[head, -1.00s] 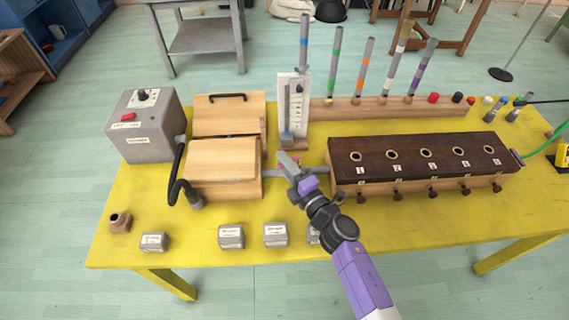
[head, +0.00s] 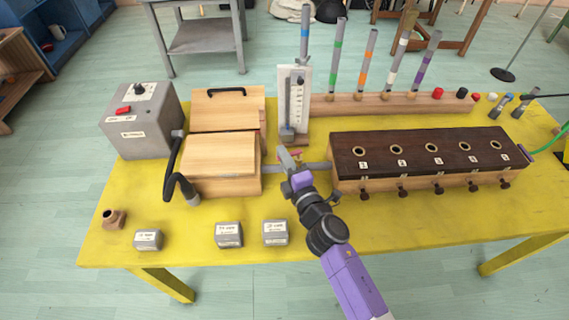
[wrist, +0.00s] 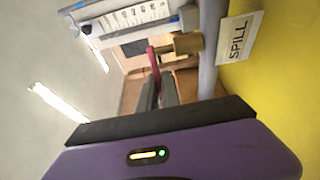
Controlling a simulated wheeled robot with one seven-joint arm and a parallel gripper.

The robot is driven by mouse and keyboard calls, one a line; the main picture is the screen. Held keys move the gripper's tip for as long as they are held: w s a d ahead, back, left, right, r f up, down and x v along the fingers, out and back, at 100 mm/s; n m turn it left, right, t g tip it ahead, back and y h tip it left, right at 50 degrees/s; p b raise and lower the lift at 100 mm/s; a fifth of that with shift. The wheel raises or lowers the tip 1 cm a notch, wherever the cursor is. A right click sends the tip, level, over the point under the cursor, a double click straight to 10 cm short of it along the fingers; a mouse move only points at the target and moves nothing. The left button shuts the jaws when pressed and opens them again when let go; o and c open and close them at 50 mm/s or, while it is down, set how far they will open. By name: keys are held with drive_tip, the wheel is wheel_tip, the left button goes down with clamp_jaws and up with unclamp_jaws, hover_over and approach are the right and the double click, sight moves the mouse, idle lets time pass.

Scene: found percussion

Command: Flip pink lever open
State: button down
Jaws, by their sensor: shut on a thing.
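The pink lever (head: 297,153) sits on the grey pipe (head: 316,166) between the pale wooden box and the dark-topped chest. In the wrist view the pink lever (wrist: 153,62) runs from a brass valve body (wrist: 187,43) down to the grey fingers. My gripper (head: 289,159) is at the lever, just above the pipe. In the wrist view my gripper (wrist: 159,94) is shut on the lever's free end. The fingertips partly hide that end.
A "SPILL" label (wrist: 240,37) is beside the pipe. A white gauge board (head: 294,100) stands close behind my gripper. The wooden box (head: 222,165) is to the left, the numbered chest (head: 430,160) to the right. Small grey blocks (head: 229,235) lie in front.

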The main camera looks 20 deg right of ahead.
drive_tip(key=shift+w+f+m+g+h+b, duration=0.1)
drive_tip(key=shift+w+m+h+b, duration=0.15)
drive_tip(key=shift+m+h+b, duration=0.85)
drive_tip(key=shift+w+f+n+g+h+b, duration=0.15)
drive_tip(key=shift+h+b, duration=0.35)
drive_tip(key=shift+b, duration=1.35)
drive_tip(key=shift+w+m+g+h+b, duration=0.1)
drive_tip(key=shift+w+m+h+b, duration=0.2)
drive_tip(key=shift+m+h+b, duration=0.8)
drive_tip(key=shift+w+d+r+h+b, duration=0.1)
drive_tip(key=shift+d+r+h+b, duration=0.15)
drive_tip(key=shift+b, duration=0.85)
drive_tip(key=shift+a, duration=0.1)
drive_tip(key=c, duration=1.6)
unclamp_jaws()
drive_tip(key=shift+o, duration=0.2)
